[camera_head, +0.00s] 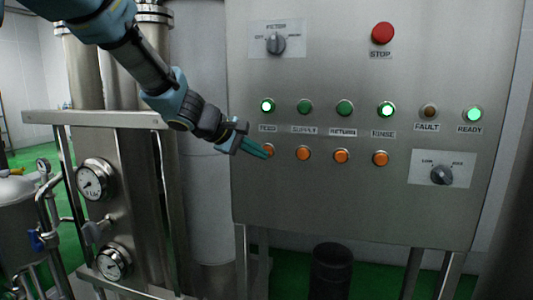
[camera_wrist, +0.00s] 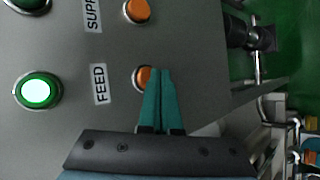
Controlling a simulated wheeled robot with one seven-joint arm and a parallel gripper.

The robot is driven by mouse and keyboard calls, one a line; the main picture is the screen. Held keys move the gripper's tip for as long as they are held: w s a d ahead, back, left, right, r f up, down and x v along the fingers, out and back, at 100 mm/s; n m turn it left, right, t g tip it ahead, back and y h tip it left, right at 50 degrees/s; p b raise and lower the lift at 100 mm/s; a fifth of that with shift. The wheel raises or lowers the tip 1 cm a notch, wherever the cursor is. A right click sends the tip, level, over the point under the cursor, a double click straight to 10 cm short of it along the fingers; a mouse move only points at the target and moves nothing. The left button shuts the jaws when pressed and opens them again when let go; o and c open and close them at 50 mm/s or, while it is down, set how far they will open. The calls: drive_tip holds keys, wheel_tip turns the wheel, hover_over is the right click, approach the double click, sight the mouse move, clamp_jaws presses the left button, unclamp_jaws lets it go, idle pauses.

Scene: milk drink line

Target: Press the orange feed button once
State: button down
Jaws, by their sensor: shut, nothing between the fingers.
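The orange feed button (camera_head: 269,150) is the leftmost of the orange buttons, under the FEED label (camera_head: 268,128). A lit green lamp (camera_head: 267,106) sits above that label. My gripper (camera_head: 262,152) is shut and empty, with its teal fingertips right at the feed button and partly covering it. In the wrist view the fingertips (camera_wrist: 160,72) overlap the right part of the feed button (camera_wrist: 140,77). I cannot tell whether the fingertips touch the button or whether it is pushed in.
The SUPPLY (camera_head: 303,153), RETURN (camera_head: 341,156) and RINSE (camera_head: 381,158) orange buttons are in the same row. A red stop button (camera_head: 382,33) and two selector knobs, upper (camera_head: 276,43) and lower (camera_head: 442,175), are on the steel panel (camera_head: 330,215). Pressure gauges (camera_head: 95,182) stand left.

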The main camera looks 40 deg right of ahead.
drive_tip(key=shift+w+d, duration=0.25)
drive_tip(key=shift+d, duration=0.15)
idle(0.6)
drive_tip(key=shift+a, duration=0.1)
drive_tip(key=shift+s+a+b, duration=0.5)
drive_tip(key=shift+a+b, duration=0.15)
drive_tip(key=shift+b, duration=0.05)
drive_tip(key=shift+s+a+b, duration=0.45)
drive_tip(key=shift+a, duration=0.25)
drive_tip(key=shift+s+a+b, duration=0.45)
drive_tip(key=shift+a+b, duration=0.05)
drive_tip(key=shift+a, duration=0.2)
drive_tip(key=shift+s+a+b, duration=0.45)
drive_tip(key=shift+a, duration=0.25)
